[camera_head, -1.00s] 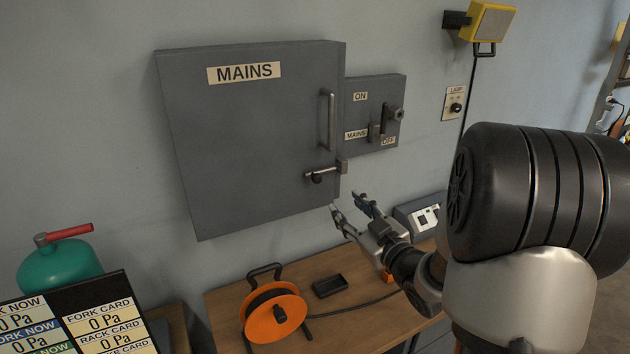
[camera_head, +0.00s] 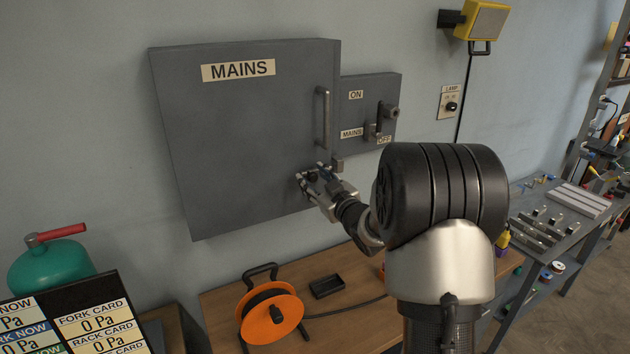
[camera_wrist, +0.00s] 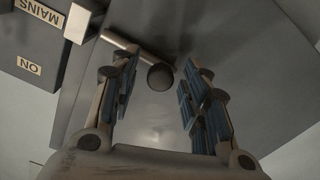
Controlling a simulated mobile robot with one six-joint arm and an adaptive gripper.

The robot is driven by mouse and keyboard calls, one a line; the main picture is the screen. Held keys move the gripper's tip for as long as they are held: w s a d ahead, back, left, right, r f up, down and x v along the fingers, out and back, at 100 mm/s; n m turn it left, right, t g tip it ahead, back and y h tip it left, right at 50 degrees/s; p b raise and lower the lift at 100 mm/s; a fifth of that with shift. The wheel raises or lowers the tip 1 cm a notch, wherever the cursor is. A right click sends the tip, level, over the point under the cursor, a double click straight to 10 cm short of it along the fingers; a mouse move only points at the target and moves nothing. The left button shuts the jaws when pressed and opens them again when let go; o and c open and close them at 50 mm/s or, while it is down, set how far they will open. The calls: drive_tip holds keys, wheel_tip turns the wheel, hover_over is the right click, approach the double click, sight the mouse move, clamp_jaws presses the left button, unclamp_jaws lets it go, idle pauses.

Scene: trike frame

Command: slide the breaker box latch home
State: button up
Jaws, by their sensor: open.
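The breaker box (camera_head: 240,130) is a large grey cabinet marked MAINS, its door closed against the wall. Its latch, low on the door's right side, is a pale rod (camera_wrist: 122,44) with a dark round knob (camera_wrist: 160,77) in the wrist view. A grey block (camera_wrist: 80,22) sits at one end of the rod; it shows in the head view (camera_head: 338,163) at the door's right edge. A small gap seems to lie between rod and block. My gripper (camera_head: 311,173) is open at the latch, hiding most of it in the head view. In the wrist view, the knob lies between my fingers (camera_wrist: 160,65); contact cannot be told.
A vertical door handle (camera_head: 323,118) stands out above the latch. A switch box (camera_head: 355,110) with ON and OFF labels adjoins on the right. Below is a wooden table (camera_head: 225,305) with an orange cable reel (camera_head: 262,318) and a black tray (camera_head: 326,286).

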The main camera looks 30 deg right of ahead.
clamp_jaws()
idle(0.5)
